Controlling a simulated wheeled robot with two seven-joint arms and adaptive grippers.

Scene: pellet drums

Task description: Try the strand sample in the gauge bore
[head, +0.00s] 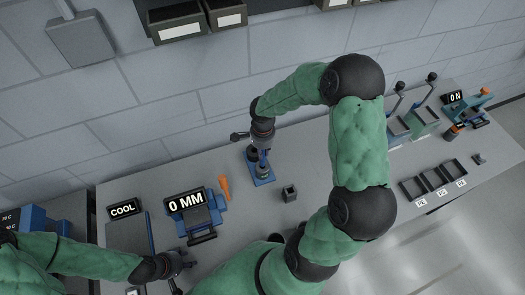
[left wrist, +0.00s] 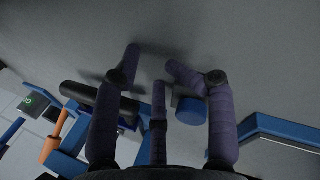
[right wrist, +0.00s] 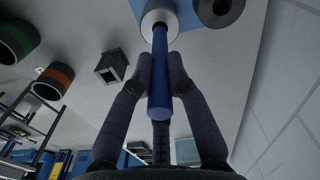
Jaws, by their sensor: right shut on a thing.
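The strand sample, a straight blue rod (right wrist: 159,88), is in my right gripper (right wrist: 160,62). The gripper's fingers are closed around it. The rod's far end meets the opening of a silver ring-shaped bore (right wrist: 146,18); I cannot tell whether it is inside or just above. A darker bore (right wrist: 230,14) stands beside it on the same blue base. In the head view, my right gripper (head: 262,147) is over this blue gauge base (head: 263,182). My left gripper (head: 184,262) is low near the front left of the bench. In the left wrist view (left wrist: 156,72) its fingers are spread and empty.
The 0 MM unit (head: 186,203) and the COOL display (head: 123,210) stand at left. An orange-handled tool (head: 224,187) lies near the gauge. A small dark square holder (head: 289,193) stands to its right. Labelled trays (head: 412,190) and lever stands are far right.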

